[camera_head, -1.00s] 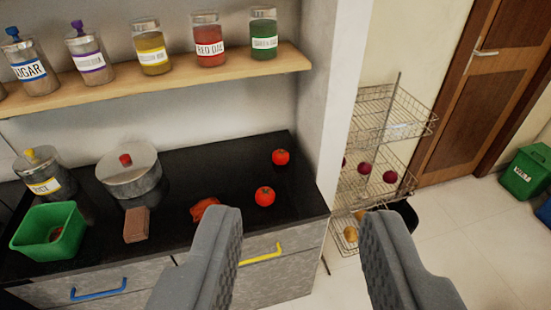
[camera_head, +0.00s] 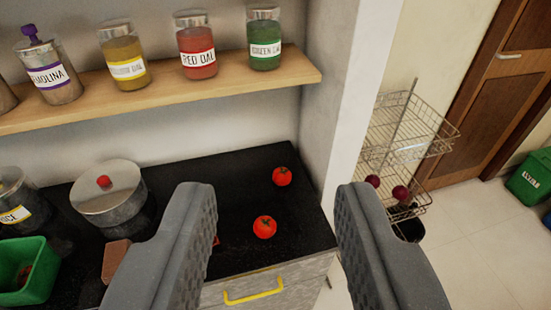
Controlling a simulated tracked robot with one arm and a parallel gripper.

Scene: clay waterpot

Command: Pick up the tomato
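Two red tomatoes lie on the black counter (camera_head: 235,180). The nearer tomato (camera_head: 264,227) sits close to the counter's front edge. The farther tomato (camera_head: 282,176) sits near the back right corner by the wall. My gripper (camera_head: 272,190) is open and empty, with its two grey fingers wide apart. Both tomatoes show between the fingers, but the fingers are nearer to the camera and touch neither. A small red-orange thing is mostly hidden behind the left finger.
A steel pot (camera_head: 108,195), a brown block (camera_head: 115,260) and a green bin (camera_head: 28,270) stand left on the counter. A shelf with jars (camera_head: 150,88) hangs above. A wall (camera_head: 340,110) borders the counter's right side, with a wire rack (camera_head: 410,130) beyond.

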